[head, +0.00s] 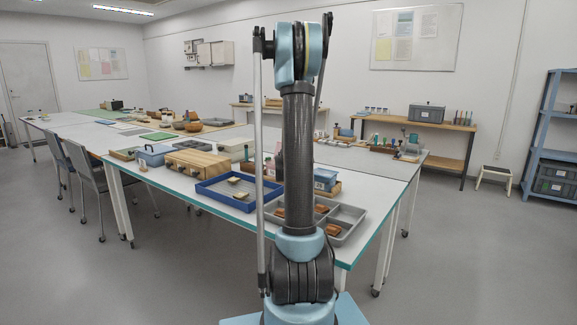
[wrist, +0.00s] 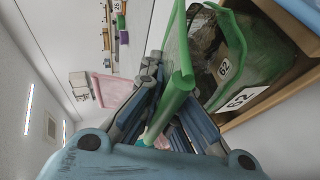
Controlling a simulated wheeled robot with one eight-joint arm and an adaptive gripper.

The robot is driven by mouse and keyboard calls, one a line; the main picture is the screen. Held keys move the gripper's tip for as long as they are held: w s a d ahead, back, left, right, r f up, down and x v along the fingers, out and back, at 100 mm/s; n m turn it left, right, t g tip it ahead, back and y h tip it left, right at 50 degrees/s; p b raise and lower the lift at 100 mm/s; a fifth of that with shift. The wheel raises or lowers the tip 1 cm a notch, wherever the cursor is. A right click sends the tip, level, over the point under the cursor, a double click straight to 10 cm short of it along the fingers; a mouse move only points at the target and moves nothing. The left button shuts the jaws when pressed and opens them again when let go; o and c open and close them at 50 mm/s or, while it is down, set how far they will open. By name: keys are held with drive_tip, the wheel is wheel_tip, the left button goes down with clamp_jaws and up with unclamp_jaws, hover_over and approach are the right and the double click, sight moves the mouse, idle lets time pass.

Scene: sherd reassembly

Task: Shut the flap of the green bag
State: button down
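In the wrist view, the green bag (wrist: 248,72) has clear panels and white labels reading 62, with dark contents behind the panel. Its green flap (wrist: 181,45) stands out from the bag's body, with a gap between the two, so the bag looks open. My gripper (wrist: 160,88) has its fingers close together on both sides of the flap's edge, and part of the flap reaches back between them toward the palm. The flap hides part of the finger on the right. In the head view I cannot make out the bag or my gripper; my arm blocks the middle.
In the head view, a blue tray (head: 226,203) and a grey divided tray (head: 347,221) lie on the near table.

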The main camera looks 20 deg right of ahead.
drive_tip(key=shift+a, duration=0.1)
idle(0.3)
drive_tip(key=c, duration=1.8)
unclamp_jaws()
drive_tip(key=shift+c, duration=0.2)
drive_tip(key=v, duration=1.1)
drive_tip(key=shift+s+a, duration=0.25)
drive_tip(key=shift+s, duration=0.25)
